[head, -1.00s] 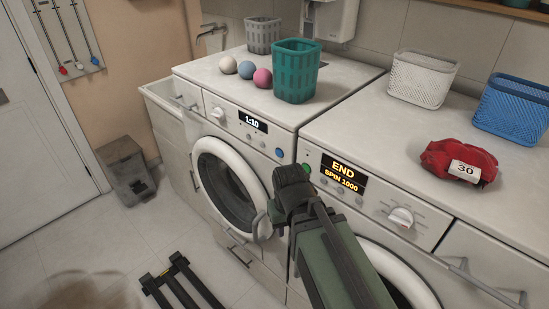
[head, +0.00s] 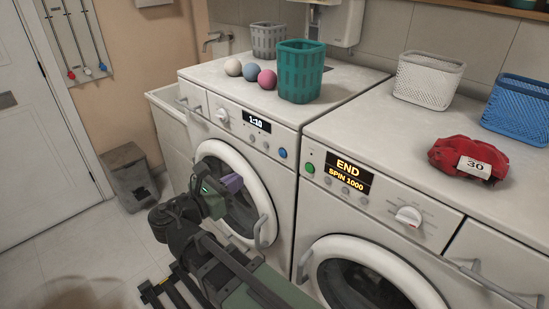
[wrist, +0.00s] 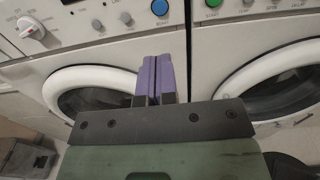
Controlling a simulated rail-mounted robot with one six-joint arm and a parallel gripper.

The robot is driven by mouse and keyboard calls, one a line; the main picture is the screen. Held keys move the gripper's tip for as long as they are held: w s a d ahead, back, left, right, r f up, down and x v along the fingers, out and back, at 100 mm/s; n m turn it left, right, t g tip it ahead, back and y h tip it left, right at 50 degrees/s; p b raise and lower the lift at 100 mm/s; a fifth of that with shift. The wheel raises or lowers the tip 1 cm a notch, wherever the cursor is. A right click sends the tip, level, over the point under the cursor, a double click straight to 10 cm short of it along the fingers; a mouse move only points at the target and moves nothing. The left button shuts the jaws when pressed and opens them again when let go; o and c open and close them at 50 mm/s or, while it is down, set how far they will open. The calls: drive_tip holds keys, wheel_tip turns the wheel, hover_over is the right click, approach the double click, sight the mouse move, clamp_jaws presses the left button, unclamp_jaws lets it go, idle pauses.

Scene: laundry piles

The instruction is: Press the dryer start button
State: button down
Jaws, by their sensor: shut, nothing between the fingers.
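The left machine (head: 270,140) shows 1:10 on its display and has a blue button (head: 282,153) at the right end of its panel. The blue button also shows at the top of the wrist view (wrist: 160,7). The right machine (head: 400,205) shows END and SPIN 1000, which reads as a washer, with a green button (head: 309,168) labelled START in the wrist view (wrist: 212,3). My gripper (head: 233,183), with purple fingers, is shut and empty in front of the left machine's round door, below and left of the blue button. It touches neither button.
Three balls (head: 249,72), a teal basket (head: 300,75) and a grey basket (head: 268,40) stand on the left machine. A red bundle tagged 30 (head: 465,158), a white basket (head: 428,78) and a blue basket (head: 518,108) are on the right one. Door handles (head: 262,232) protrude.

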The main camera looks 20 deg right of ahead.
drive_tip(key=x, duration=1.4)
drive_tip(key=shift+d, duration=0.1)
drive_tip(key=shift+w+d+r, duration=0.15)
drive_tip(key=shift+w+d, duration=0.2)
drive_tip(key=shift+d, duration=0.05)
approach(282, 152)
drive_tip(key=v, duration=0.5)
drive_tip(key=shift+s+a+f, duration=0.15)
drive_tip(key=shift+a+f, duration=0.1)
drive_tip(key=shift+a, duration=0.1)
